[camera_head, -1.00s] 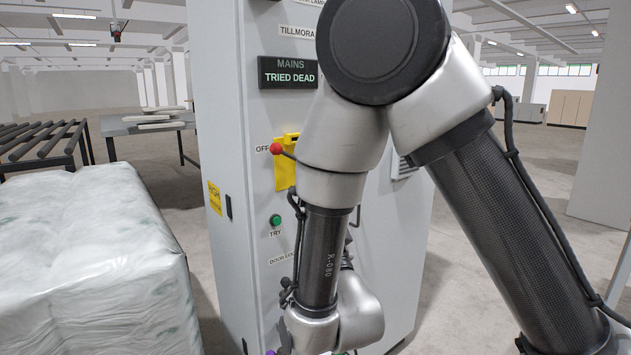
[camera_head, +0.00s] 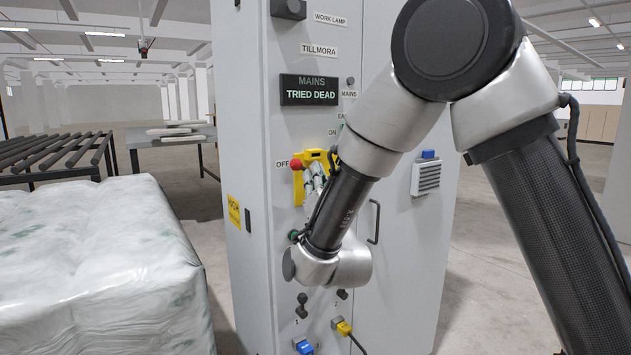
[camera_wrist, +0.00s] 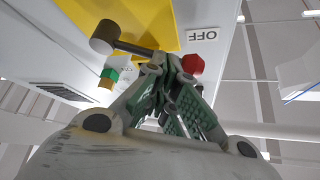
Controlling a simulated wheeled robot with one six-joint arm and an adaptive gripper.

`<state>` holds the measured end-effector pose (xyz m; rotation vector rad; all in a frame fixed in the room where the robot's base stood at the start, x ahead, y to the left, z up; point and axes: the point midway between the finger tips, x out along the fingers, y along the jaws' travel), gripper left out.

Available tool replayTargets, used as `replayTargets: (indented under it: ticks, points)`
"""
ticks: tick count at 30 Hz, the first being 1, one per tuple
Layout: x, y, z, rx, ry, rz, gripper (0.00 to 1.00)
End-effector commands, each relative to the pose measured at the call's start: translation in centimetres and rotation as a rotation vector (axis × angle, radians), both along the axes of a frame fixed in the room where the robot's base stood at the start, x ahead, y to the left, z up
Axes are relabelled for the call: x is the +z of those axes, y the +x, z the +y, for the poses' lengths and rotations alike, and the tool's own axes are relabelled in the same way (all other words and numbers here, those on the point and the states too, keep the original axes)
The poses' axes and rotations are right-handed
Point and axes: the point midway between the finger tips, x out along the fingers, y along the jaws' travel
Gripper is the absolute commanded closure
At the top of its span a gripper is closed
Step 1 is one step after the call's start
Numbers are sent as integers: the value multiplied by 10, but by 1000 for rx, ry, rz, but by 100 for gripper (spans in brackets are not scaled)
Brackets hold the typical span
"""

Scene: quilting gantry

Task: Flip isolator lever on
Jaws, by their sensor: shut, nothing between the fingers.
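The isolator lever's red knob (camera_head: 296,164) sits beside the OFF label (camera_head: 282,164), at the left of its yellow plate (camera_head: 299,193) on the grey cabinet. My gripper (camera_head: 309,172) is just right of the knob, in front of the plate, and hides most of the lever. In the wrist view my gripper (camera_wrist: 172,68) is shut and empty, its tips close beside the red knob (camera_wrist: 193,64); I cannot tell whether they touch. The OFF label (camera_wrist: 203,33) and yellow plate (camera_wrist: 150,20) also show there. The ON label (camera_head: 332,132) is above and right of the plate.
A dark display (camera_head: 309,90) reads MAINS TRIED DEAD. Switches (camera_head: 301,306), a blue plug (camera_head: 303,347) and a yellow plug (camera_head: 343,327) are low on the cabinet. A door handle (camera_head: 375,221) is right of my forearm. A wrapped pallet load (camera_head: 95,260) stands left.

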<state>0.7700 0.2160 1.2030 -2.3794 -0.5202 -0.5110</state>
Motion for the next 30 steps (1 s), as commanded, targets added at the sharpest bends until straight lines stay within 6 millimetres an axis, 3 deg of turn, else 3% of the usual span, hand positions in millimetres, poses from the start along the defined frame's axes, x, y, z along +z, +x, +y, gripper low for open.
replayTargets:
  ticks: [30]
  points:
    - [9,2,-4,-1,115,75,100]
